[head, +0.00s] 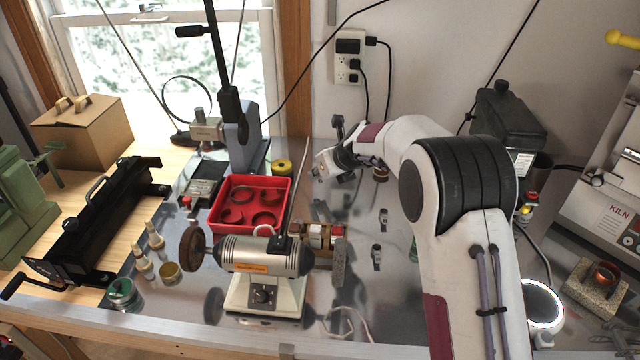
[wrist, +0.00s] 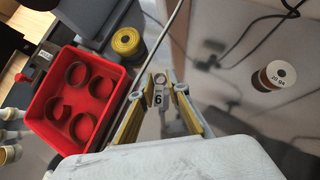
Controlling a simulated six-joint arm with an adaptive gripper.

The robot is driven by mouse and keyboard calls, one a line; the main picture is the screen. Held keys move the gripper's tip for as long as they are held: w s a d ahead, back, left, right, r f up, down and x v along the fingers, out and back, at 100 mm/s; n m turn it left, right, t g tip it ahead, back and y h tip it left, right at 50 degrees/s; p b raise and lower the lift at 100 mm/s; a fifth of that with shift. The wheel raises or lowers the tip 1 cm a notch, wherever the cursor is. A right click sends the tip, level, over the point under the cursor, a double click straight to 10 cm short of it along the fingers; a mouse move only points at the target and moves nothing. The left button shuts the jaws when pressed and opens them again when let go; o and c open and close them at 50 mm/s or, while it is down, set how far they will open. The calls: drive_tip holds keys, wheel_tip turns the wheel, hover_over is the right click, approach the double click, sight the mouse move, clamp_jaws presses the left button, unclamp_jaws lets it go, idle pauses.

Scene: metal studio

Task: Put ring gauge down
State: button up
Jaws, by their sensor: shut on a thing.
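The ring gauge (wrist: 158,97), a small grey metal piece with a ring at one end and a "6" on its face, is between my fingertips in the wrist view. My gripper (wrist: 160,92) is shut on it, with a yellow-edged finger on either side. In the head view my gripper (head: 321,168) is over the back of the metal bench, right of the red tray; the gauge is too small there to make out clearly. I cannot tell whether the gauge touches the bench. Two small grey pieces (head: 384,217) (head: 376,253) lie on the bench nearer the front.
A red tray (head: 216,219) with several brown rings is left of my gripper. A yellow spool (head: 282,167) is behind it. A copper wire spool (wrist: 277,75) stands to the right. A bench grinder (head: 264,270) is in front. Metal bench (head: 350,205) around the small pieces is mostly clear.

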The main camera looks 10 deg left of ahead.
drive_tip(key=shift+f, duration=1.85)
drive_tip(key=shift+f, duration=0.15)
drive_tip(key=o, duration=0.9)
drive_tip(key=shift+c, duration=0.2)
drive_tip(key=shift+r, duration=0.2)
drive_tip(key=shift+s+d+r, duration=0.25)
drive_tip(key=shift+s+r, duration=0.05)
drive_tip(key=shift+r, duration=0.1)
drive_tip(key=v, duration=1.1)
drive_tip(key=shift+f, duration=0.1)
